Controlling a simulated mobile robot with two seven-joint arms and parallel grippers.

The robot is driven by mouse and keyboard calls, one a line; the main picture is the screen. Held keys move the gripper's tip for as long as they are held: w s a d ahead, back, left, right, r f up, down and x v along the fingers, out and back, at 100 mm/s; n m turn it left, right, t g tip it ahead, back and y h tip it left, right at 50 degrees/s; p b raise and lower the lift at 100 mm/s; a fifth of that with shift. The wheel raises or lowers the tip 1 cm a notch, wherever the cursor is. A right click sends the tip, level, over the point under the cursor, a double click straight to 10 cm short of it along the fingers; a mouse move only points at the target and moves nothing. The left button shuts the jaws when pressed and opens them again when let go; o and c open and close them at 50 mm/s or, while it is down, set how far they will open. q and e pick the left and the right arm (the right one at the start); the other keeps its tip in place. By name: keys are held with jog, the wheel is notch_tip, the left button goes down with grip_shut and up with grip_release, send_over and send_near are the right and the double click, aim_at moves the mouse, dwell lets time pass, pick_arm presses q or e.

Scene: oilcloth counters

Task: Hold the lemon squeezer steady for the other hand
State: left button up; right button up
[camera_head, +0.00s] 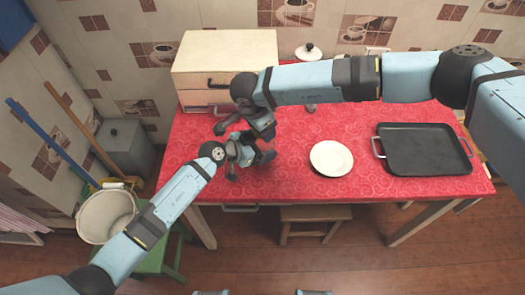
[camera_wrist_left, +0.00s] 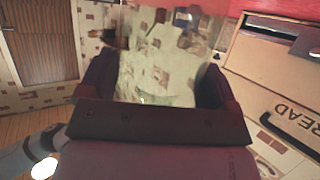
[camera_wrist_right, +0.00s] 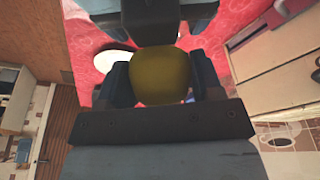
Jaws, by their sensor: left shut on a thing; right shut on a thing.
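My left gripper (camera_head: 250,164) is over the left part of the red table, low near the cloth. In the left wrist view its jaws are shut on a clear, glass-like thing (camera_wrist_left: 158,75), which I take to be the lemon squeezer; its outline is hard to make out. My right gripper (camera_head: 243,130) is just behind and beside the left one, the two almost touching in the head view. In the right wrist view it is shut on a yellow lemon (camera_wrist_right: 160,75). In the head view the grippers hide both squeezer and lemon.
A cream bread box (camera_head: 225,50) stands at the table's back left, close behind the grippers. A white plate (camera_head: 331,158) lies to their right, and a black tray (camera_head: 425,150) lies at the far right. A white lidded jar (camera_head: 309,53) stands at the back.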

pick_arm(q)
jog(key=shift+d, duration=0.1)
pick_arm(e)
jog(key=shift+s+f, duration=0.1)
jog(key=shift+f, duration=0.05)
jog(key=shift+r, duration=1.05)
jog(key=shift+f, duration=0.95)
jog(key=shift+r, duration=0.95)
jog(key=shift+r, duration=0.1)
jog(key=shift+r, duration=1.35)
